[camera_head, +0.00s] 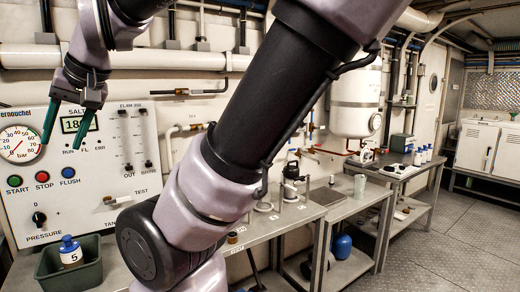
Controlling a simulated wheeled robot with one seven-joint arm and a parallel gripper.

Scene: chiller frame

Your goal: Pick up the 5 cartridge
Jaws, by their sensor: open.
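The 5 cartridge (70,252) is a small bottle with a blue cap and a white label marked 5. It stands upright in a dark green bin at the lower left of the head view; the bin wall hides its lower part. My gripper (66,137) is open and empty, its two green fingers pointing down. It hangs above the bin in the picture, in front of the control panel, well apart from the cartridge.
The green bin (82,278) stands below a white control panel (110,190) with a gauge, buttons and flow tubes. A metal bench (258,230) runs right with fittings on it. My arm covers the middle. Floor is clear at right.

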